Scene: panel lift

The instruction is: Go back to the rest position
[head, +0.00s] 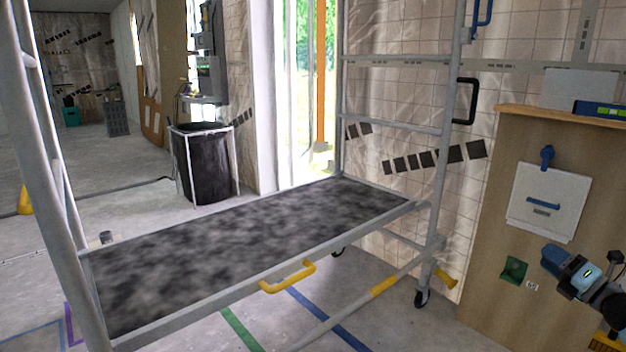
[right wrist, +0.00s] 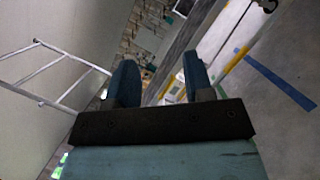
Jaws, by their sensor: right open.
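My right gripper (head: 553,258) shows at the lower right of the head view, in front of the wooden cabinet. In the right wrist view its two blue fingers (right wrist: 160,82) stand apart with nothing between them. It is open and empty, and appears apart from the white panel (head: 545,205) with blue handles on the cabinet front. My left gripper is in neither view.
A wheeled scaffold with a dark speckled platform (head: 240,250) and yellow handle (head: 288,277) fills the middle. The wooden cabinet (head: 490,240) stands at the right, with a green level (head: 600,108) on top. A black bin (head: 205,165) stands behind. Floor at the far left is open.

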